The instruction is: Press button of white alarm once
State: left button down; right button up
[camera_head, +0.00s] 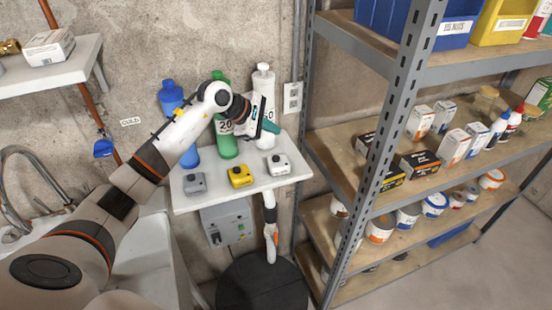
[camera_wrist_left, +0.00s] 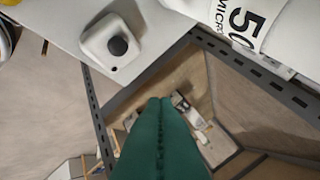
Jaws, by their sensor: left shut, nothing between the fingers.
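The white alarm (camera_head: 278,165) is a small box with a dark round button, at the right end of a white wall shelf (camera_head: 245,195). It also shows in the left wrist view (camera_wrist_left: 113,45), button facing the camera, near the shelf edge. My left gripper (camera_head: 270,127) is shut and empty, above and behind the white alarm in the head view, apart from it. Its green fingers (camera_wrist_left: 160,130) are pressed together in the wrist view. A yellow alarm (camera_head: 240,177) and a grey alarm (camera_head: 194,184) stand to the left on the same shelf.
A white bottle (camera_head: 264,85), a green bottle (camera_head: 226,140) and a blue bottle (camera_head: 171,97) stand at the back of the shelf, close to my left arm. A metal rack (camera_head: 390,130) with boxes and jars stands to the right. A grey panel (camera_head: 228,223) hangs below the shelf.

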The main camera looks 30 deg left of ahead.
pick_arm(q)
jog(key=b, duration=0.3)
send_over(272, 162)
notch_tip(272, 162, down, 7)
jog(key=shift+r, duration=0.2)
jog(key=shift+f+b, duration=0.35)
jog(key=shift+b, duration=0.1)
dwell(1.1)
jog(key=shift+f+b, duration=0.35)
jog(key=shift+b, duration=0.25)
